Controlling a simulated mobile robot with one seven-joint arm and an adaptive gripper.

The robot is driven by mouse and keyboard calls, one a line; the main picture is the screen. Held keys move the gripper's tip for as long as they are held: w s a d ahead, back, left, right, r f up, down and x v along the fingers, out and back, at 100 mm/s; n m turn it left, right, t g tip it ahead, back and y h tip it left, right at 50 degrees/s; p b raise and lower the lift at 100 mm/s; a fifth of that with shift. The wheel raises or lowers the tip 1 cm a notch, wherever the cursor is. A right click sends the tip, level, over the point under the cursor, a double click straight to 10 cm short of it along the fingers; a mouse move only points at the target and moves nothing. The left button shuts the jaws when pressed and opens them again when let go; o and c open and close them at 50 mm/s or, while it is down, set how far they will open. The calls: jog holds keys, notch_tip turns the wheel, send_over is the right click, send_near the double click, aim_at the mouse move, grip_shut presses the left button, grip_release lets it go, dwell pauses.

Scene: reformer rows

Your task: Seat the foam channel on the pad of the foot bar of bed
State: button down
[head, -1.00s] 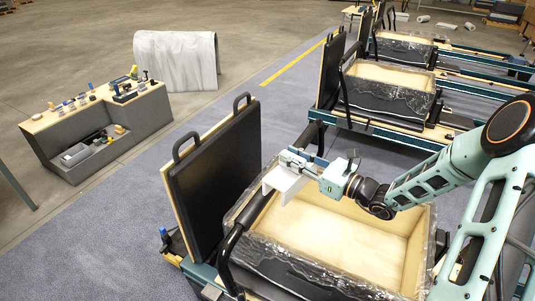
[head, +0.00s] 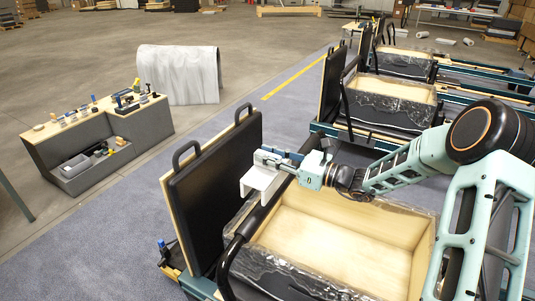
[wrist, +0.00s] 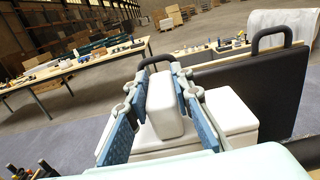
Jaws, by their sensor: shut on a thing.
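The white foam channel (head: 260,181) is held by my gripper (head: 266,158), shut on its top. In the wrist view the channel (wrist: 228,112) shows between and below the blue finger pads of my gripper (wrist: 165,100). The channel hangs with its open side down, close to the upright black board and over the near bed's frame. The black foot bar (head: 238,240) of the near bed curves up beside the wooden box; its upper part runs behind the channel and gripper. I cannot tell whether channel and bar touch.
The black padded board (head: 215,190) with two handles stands just left of the channel. An open wooden box (head: 340,235) wrapped in clear film lies below my arm. More beds (head: 390,100) stand behind. A grey bench (head: 100,140) with tools stands at left.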

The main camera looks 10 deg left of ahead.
aim_at(267, 169)
jog(key=shift+f+b, duration=1.5)
jog(key=shift+f, duration=1.05)
jog(key=shift+f+b, duration=1.75)
jog(key=shift+f, duration=1.3)
jog(key=c, duration=1.6)
grip_release()
jog(key=v, duration=1.2)
